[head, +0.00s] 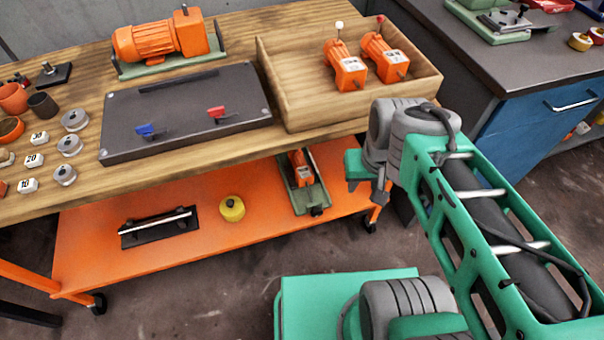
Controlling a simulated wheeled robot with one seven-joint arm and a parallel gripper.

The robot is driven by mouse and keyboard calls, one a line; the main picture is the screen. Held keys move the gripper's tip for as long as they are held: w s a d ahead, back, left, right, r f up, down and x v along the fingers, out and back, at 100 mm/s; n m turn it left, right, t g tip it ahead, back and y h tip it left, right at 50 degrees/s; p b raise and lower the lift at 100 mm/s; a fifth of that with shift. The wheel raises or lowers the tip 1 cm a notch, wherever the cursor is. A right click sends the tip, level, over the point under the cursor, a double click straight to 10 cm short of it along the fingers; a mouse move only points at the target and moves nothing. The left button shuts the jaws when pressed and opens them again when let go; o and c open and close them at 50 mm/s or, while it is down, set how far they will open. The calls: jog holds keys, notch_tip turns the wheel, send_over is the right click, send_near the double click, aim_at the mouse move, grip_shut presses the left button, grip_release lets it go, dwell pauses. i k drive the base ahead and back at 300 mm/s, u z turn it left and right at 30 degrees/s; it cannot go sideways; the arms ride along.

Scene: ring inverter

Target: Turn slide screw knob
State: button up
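On the lower orange shelf stands a narrow green slide base (311,195) with a small orange unit (302,172) on it. A small dark knob (317,211) shows at its near end and looks like the slide screw knob. My gripper (379,197) hangs at the end of my green and grey arm, right of the slide and apart from it. Its fingers are small and partly hidden by the wrist, so its opening is unclear. I see nothing held in it.
A yellow round container (232,208) and a black holder with a pale rod (158,227) share the shelf (100,250). The wooden tabletop (230,55) overhangs it, carrying a wooden tray (290,112) and a dark panel (185,120). A blue cabinet (545,115) stands right.

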aim_at(316, 211)
jog(key=u, duration=1.15)
jog(key=k, duration=0.55)
jog(key=u, duration=1.45)
